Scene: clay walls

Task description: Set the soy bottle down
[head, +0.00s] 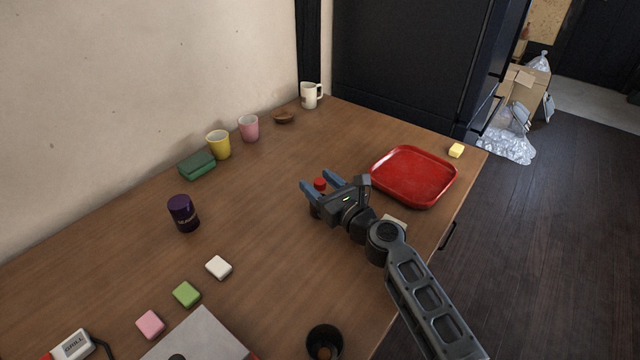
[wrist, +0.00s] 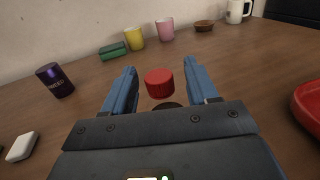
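The soy bottle (head: 320,184) shows mainly as a red cap between the fingers of my gripper (head: 322,184), near the middle of the table. In the wrist view the red cap (wrist: 159,82) sits between the two blue fingertips (wrist: 160,78), with table visible on both sides of it. The fingers are spread apart and show no contact with the cap. A little of the dark bottle top shows under the cap; the gripper body hides the rest. The bottle looks upright. Its base is hidden, so I cannot tell whether it touches the table.
A red tray (head: 414,176) lies right of the gripper on the wooden table (head: 270,215). A purple can (head: 183,213) stands left. Yellow cup (head: 218,145), pink cup (head: 248,128) and white mug (head: 311,95) line the wall. Table left of the gripper is clear.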

